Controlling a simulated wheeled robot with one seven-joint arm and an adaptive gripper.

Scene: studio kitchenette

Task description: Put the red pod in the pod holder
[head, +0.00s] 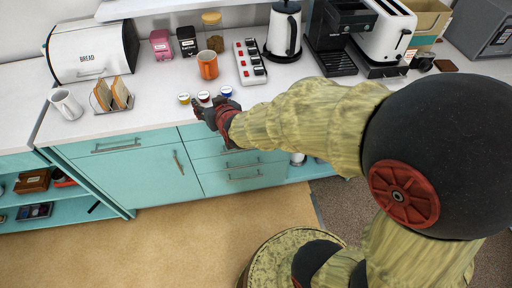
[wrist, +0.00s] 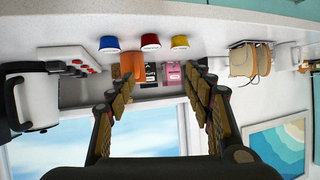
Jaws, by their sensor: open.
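The red pod (head: 204,97) stands on the white counter near its front edge, between a yellow pod (head: 184,98) and a blue pod (head: 226,91). In the wrist view, which is upside down, the red pod (wrist: 150,41) shows ahead of the fingers, between the blue pod (wrist: 109,44) and the yellow pod (wrist: 180,42). My gripper (head: 202,110) is at the counter's front edge, close to the red pod. In the wrist view my gripper (wrist: 160,82) is open, with nothing between its fingers. A white slab with red and black pieces (head: 248,62) lies behind; I cannot tell whether it is the pod holder.
A kettle (head: 284,32), coffee machine (head: 334,40) and toaster (head: 385,38) stand to the right. A toast rack (head: 112,95) and white mug (head: 66,104) are at left. Counter between rack and pods is clear.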

